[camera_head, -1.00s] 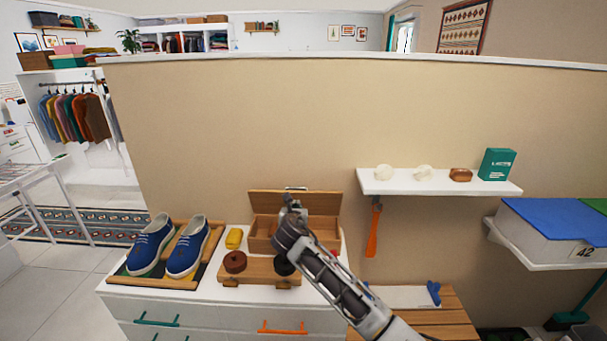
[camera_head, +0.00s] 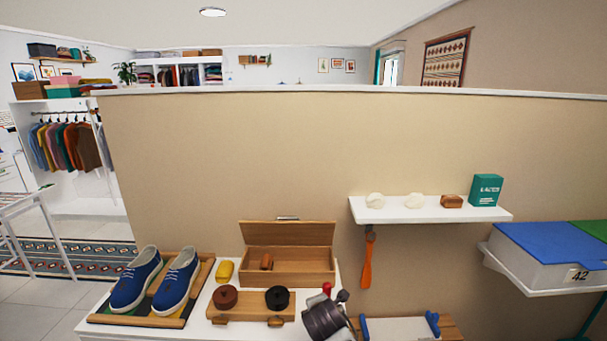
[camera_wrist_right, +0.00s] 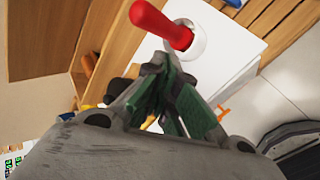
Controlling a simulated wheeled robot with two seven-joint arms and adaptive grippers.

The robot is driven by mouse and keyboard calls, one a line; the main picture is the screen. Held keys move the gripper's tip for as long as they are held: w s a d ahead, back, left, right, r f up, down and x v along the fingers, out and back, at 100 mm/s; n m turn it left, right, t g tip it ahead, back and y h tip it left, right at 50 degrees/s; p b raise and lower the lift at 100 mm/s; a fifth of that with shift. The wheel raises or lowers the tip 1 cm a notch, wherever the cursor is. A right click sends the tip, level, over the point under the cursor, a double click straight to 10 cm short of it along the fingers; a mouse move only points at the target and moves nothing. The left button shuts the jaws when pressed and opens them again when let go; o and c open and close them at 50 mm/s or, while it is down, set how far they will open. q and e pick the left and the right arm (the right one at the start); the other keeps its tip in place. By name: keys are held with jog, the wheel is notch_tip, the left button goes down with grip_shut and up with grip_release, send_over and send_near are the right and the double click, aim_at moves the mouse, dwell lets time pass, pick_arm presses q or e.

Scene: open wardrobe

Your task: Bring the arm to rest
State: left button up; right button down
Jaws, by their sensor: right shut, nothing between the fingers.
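My right gripper shows in the wrist view (camera_wrist_right: 170,85), with its green-padded fingers closed together and nothing between them. In the head view, only a dark part of my right wrist and gripper (camera_head: 325,318) shows at the bottom, to the right of the shoe-care things on the white dresser top (camera_head: 205,328). A red-handled item (camera_head: 326,288) stands just behind it and is partly hidden. In the wrist view the red handle (camera_wrist_right: 165,28) rises near the fingertips, and I cannot tell whether they touch. My left gripper is in neither view.
An open wooden box (camera_head: 288,279) holds a small brown item (camera_head: 266,262). A wall shelf (camera_head: 430,212) and storage bin (camera_head: 550,255) are at right.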

jog(key=s+d+f+m+g, duration=0.2)
jog(key=s+d+m, duration=0.45)
jog(key=s, duration=0.35)
jog(key=s+d+f+m+g, duration=0.2)
jog(key=s+d+m, duration=0.45)
jog(key=s, duration=0.35)
jog(key=s+d+f+m+g, duration=0.2)
jog(key=s+d+m, duration=0.4)
jog(key=s, duration=0.4)
notch_tip(320, 180, down, 34)
jog(key=s+g, duration=0.1)
jog(key=s, duration=0.2)
jog(key=s+d+f+g, duration=0.1)
jog(key=s+d+f, duration=0.2)
jog(key=s+f, duration=1.6)
jog(key=s, duration=0.3)
jog(key=shift+f+g, duration=0.15)
jog(key=shift+g, duration=0.15)
